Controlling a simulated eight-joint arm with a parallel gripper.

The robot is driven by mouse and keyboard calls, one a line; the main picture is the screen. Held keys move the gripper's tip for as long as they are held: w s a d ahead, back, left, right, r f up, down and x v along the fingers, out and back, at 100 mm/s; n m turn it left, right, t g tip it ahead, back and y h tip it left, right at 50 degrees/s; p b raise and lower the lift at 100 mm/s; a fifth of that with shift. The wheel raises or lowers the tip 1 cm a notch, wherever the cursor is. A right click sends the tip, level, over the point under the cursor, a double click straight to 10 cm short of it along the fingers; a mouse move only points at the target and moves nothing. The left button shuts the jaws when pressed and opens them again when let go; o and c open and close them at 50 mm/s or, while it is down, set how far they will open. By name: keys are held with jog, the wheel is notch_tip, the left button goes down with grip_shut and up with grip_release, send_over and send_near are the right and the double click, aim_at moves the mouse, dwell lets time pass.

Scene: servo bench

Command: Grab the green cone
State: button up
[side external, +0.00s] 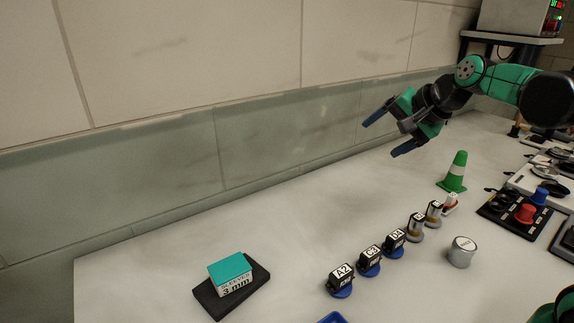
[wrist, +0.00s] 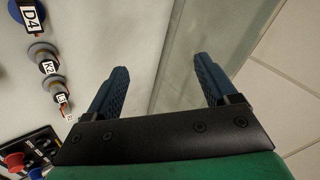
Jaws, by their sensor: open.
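My gripper (side external: 384,132) is in the air above the bench, to the left of the cone and higher, near the wall. Its two blue fingers are spread wide with nothing between them. In the wrist view my gripper (wrist: 160,80) is also open and empty, with bench and wall behind it. I do not see the cone in the wrist view.
Labelled blocks on round bases (side external: 369,262) stand in a row in front of the cone. A silver cylinder (side external: 462,252) stands near them. A button panel (side external: 514,211) is right of the cone. A teal-topped block (side external: 231,274) sits on a black pad at front left.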

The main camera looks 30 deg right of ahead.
jog(key=w+d+m+t+h, duration=0.1)
jog(key=w+d+m+h, duration=0.1)
jog(key=d+m, duration=0.8)
jog(key=m+t+h, duration=0.1)
jog(key=m+h, duration=0.4)
jog(key=m, duration=1.5)
send_over(456, 160)
jog(key=s, duration=0.4)
notch_tip(456, 160, down, 2)
jog(key=shift+n+t, duration=0.3)
jog(key=shift+n, duration=0.2)
jog(key=f, duration=1.1)
jog(key=shift+w+a, duration=0.2)
jog(key=shift+f, duration=0.3)
jog(key=shift+w+d+f, duration=0.1)
jog(key=shift+w+f, duration=0.1)
jog(key=shift+w, duration=0.05)
jog(key=shift+x, duration=2.5)
jog(key=shift+c, duration=0.2)
